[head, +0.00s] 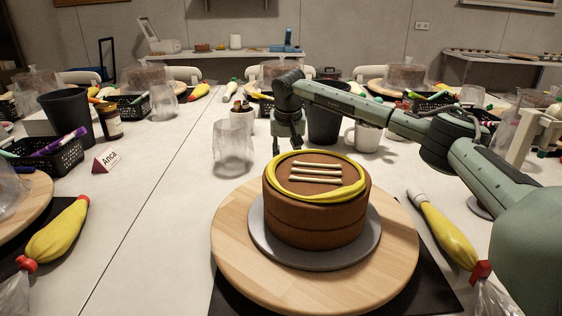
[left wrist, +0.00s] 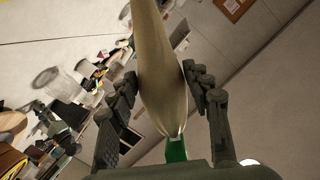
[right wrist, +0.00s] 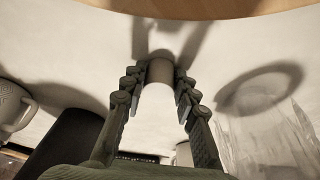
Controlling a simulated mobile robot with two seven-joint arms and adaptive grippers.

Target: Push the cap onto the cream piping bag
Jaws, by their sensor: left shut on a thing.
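The cream piping bag (left wrist: 160,65) hangs across the left wrist view, pale and tapered, with a green band (left wrist: 176,149) at its lower end. My left gripper (left wrist: 168,82) is shut on the bag's body. The bag's narrow end runs out of the top of that view. My left gripper and this bag are outside the head view. My right gripper (head: 288,147) points down just behind the cake. In the right wrist view its fingertips (right wrist: 160,82) are at both sides of a small grey cylindrical cap (right wrist: 160,70). I cannot tell whether they press on it.
A chocolate cake (head: 318,215) with a yellow ring stands on a wooden turntable (head: 230,250). A clear cup (head: 233,148), a white mug (head: 365,137) and a dark bin (head: 325,125) are near my right gripper. Yellow piping bags lie left (head: 58,230) and right (head: 446,230).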

